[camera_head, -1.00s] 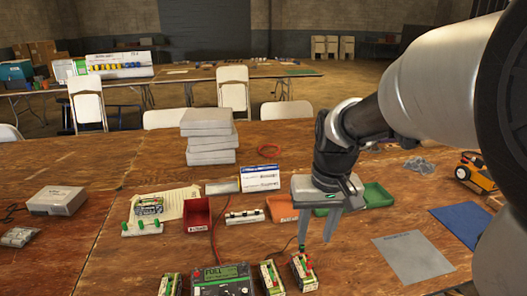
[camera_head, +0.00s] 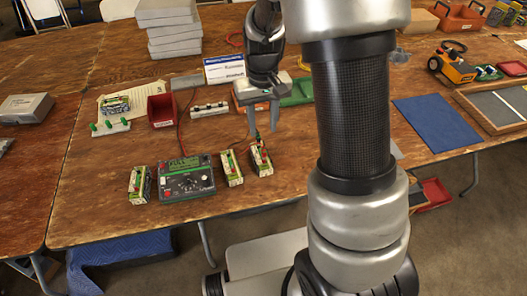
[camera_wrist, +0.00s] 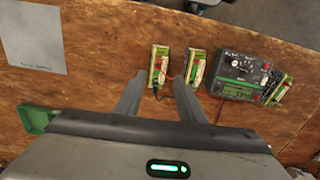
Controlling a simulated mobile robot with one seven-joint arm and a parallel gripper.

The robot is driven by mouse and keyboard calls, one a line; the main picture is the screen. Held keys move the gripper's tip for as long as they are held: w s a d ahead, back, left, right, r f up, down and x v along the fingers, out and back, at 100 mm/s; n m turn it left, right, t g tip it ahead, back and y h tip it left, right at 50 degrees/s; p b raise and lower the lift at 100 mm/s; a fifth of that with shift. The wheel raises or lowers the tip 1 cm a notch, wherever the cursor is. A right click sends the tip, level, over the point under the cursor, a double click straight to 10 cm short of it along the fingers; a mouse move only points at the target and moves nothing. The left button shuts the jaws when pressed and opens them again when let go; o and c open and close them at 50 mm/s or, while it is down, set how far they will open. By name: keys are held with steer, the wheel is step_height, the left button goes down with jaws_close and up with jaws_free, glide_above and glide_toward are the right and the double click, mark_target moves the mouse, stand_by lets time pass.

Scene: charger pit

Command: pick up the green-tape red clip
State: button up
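Several small green-and-cream batteries stand at the table's front beside a black-and-green charger (camera_head: 187,177). A small red clip (camera_head: 259,149) with a lead sits at the top of the rightmost battery (camera_head: 261,162). In the wrist view that battery (camera_wrist: 160,62) is in front of the gap between my fingers, with reddish clip parts on it. A second battery (camera_wrist: 195,66) stands beside it, by my other fingertip. Green tape on the clip is too small to make out for sure. My gripper (camera_head: 263,128) is open and empty, fingers pointing down, above and slightly behind the rightmost batteries.
A red bin (camera_head: 162,110), an orange tray (camera_head: 243,97) and a green tray (camera_head: 297,91) stand behind. A white strip with green pegs (camera_head: 110,127) is at left, a blue mat (camera_head: 437,122) at right. Red and dark leads run across the table near the charger.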

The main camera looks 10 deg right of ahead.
mark_target(264, 149)
step_height(264, 149, down, 11)
steer(key=shift+d+r+b, duration=0.15)
steer(key=shift+b, duration=0.4)
steer(key=shift+c, duration=0.4)
steer(key=c, duration=0.8)
